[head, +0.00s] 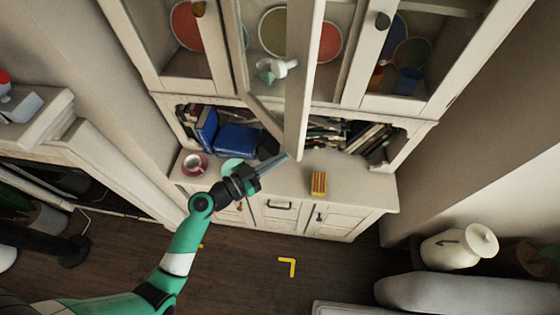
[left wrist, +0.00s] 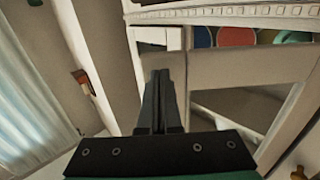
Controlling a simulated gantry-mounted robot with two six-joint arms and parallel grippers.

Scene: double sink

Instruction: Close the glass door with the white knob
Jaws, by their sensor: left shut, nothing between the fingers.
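The glass door (head: 303,95) of the white cabinet stands open in the head view, swung out from the cabinet front. Its white knob (head: 284,66) shows near the upper part of the door, in front of the plates. My left gripper (head: 285,157) is shut and empty, with its tips by the door's lower end in the picture; I cannot tell whether they touch it. In the left wrist view the shut fingers (left wrist: 160,85) point ahead, with a pale framed panel to their right. My right gripper is not in view.
Below the door is a countertop with a blue book (head: 236,140), a cup (head: 195,163) and a small yellow-and-red box (head: 318,184). Other glass doors with dark knobs (head: 383,20) flank the opening. Dark floor lies open in front.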

